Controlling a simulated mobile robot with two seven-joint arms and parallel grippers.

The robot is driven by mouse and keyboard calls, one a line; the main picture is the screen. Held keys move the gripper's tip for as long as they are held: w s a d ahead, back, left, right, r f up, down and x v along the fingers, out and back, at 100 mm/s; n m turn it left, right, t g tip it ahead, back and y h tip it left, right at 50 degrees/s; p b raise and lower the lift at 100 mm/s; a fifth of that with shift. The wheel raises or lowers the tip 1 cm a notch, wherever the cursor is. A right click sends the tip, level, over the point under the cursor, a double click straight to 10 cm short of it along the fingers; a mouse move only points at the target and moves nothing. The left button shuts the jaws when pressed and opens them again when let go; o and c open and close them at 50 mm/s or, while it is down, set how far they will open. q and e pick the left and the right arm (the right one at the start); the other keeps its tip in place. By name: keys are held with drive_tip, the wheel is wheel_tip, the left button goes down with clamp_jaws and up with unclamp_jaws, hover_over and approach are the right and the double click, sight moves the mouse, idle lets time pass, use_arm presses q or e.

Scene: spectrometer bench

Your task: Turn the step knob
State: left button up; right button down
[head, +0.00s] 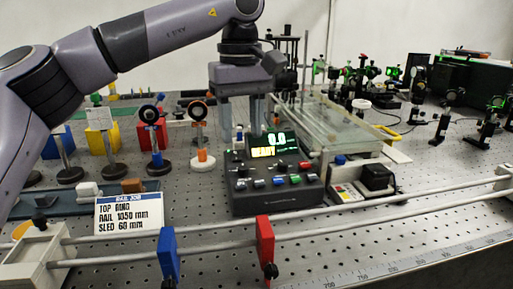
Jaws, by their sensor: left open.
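A dark control box (278,200) stands on the perforated bench near the middle of the head view. Its lit display (268,145) reads 0.0 and READY. Several small coloured knobs or buttons (294,179) sit on its sloped panel. They are too small to tell which one is the step knob. My left gripper (241,118) hangs fingers down over the back of the box, with its jaws apart and nothing seen between them. The fingertips are partly hidden behind the display. My right gripper is out of view.
Two rails (350,226) cross the front, carrying a blue stop (168,254) and a red stop (265,246). A job card (129,214) stands left of the box. A black-topped device (377,177) is close on the right. Mounted optics crowd the left and back.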

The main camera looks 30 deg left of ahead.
sight(243, 166)
use_arm(q)
drive_tip(key=shift+w+f, duration=0.15)
drive_tip(key=shift+f, duration=0.35)
wheel_tip(243, 166, down, 5)
drive_tip(key=shift+b, duration=0.75)
drive_tip(key=shift+f, duration=0.55)
clamp_jaws()
